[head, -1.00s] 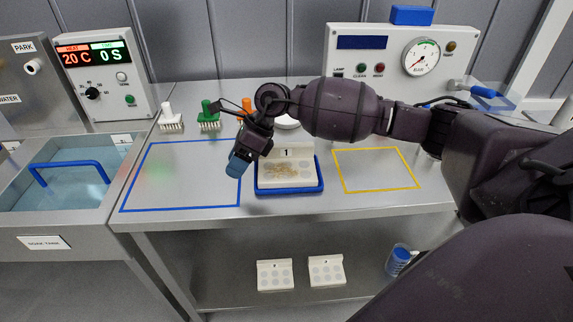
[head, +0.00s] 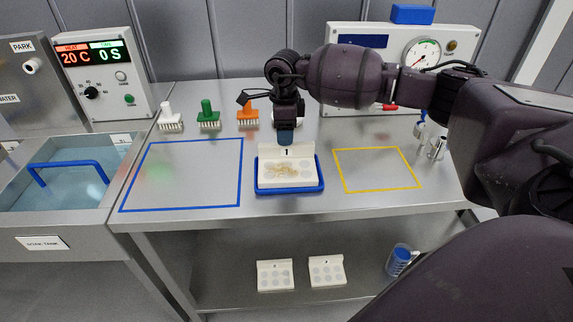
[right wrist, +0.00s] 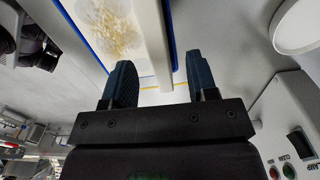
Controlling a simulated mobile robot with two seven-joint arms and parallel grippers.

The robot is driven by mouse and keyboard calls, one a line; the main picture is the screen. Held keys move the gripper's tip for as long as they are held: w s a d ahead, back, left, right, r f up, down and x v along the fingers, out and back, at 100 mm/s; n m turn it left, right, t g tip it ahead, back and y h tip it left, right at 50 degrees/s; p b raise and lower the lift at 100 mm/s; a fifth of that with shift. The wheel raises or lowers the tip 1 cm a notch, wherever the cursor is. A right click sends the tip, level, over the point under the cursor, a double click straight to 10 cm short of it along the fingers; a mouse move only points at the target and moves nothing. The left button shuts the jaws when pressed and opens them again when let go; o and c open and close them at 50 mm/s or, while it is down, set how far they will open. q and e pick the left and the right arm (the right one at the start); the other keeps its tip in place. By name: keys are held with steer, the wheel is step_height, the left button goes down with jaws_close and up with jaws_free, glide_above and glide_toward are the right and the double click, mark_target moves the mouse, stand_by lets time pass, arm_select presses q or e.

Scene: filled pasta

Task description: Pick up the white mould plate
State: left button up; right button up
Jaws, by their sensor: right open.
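The white mould plate (head: 270,178), marked 1 on its raised back wall, sits in a blue tray (head: 290,190) on the steel bench. Its face has round cavities with tan residue on the left and middle. My right gripper (head: 285,138) points down just above and behind the plate's back wall. I cannot tell whether a finger touches the plate. My left gripper is not in view.
A blue-taped area (head: 240,180) is bare at left, a yellow-taped area (head: 345,180) bare at right. White (head: 170,118), green (head: 208,115) and orange (head: 247,114) brushes stand behind. Two other white plates (head: 275,275) and a blue-and-clear jug (head: 400,260) are on the lower shelf. A soak tank (head: 60,190) is at left.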

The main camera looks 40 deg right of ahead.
mark_target(287, 164)
steer(key=shift+s+f, duration=0.15)
steer(key=shift+f, duration=2.4)
jaws_close()
